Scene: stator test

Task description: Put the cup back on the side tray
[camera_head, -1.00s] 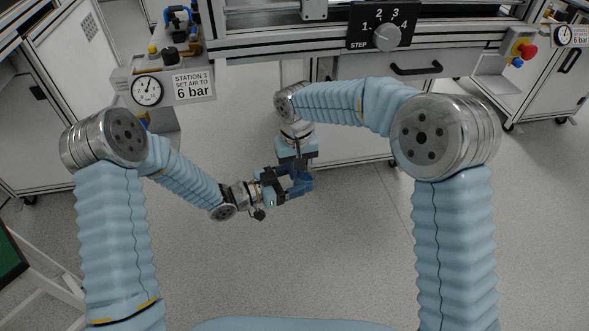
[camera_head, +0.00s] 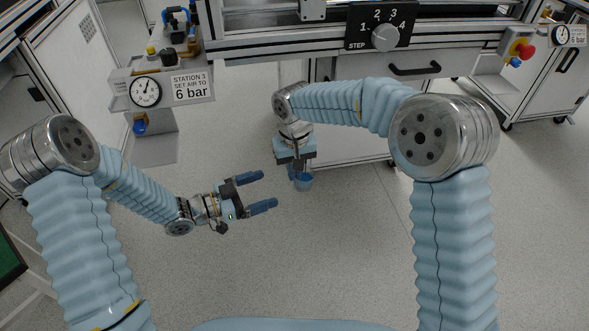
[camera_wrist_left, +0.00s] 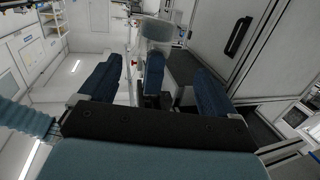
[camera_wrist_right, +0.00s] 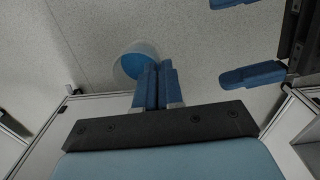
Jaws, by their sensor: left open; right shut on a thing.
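The blue cup (camera_head: 304,182) hangs at the fingertips of my right gripper (camera_head: 295,172), above the floor in front of the bench. The cup also shows in the right wrist view (camera_wrist_right: 133,62), beyond the shut fingers, and looks pale-walled with blue inside. My left gripper (camera_head: 267,190) is open and empty, left of the cup and apart from it, its fingers pointing right. Its fingers also show in the left wrist view (camera_wrist_left: 155,90), spread apart. A grey flat tray (camera_head: 152,152) juts out below the gauge at the left.
A small blue item (camera_head: 140,127) is at the tray's back, partly hidden. The pressure gauge (camera_head: 146,92) and station sign (camera_head: 193,87) are above it. The bench with its step dial (camera_head: 386,38) and drawer handle (camera_head: 414,69) is behind my right arm. Open floor lies below both grippers.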

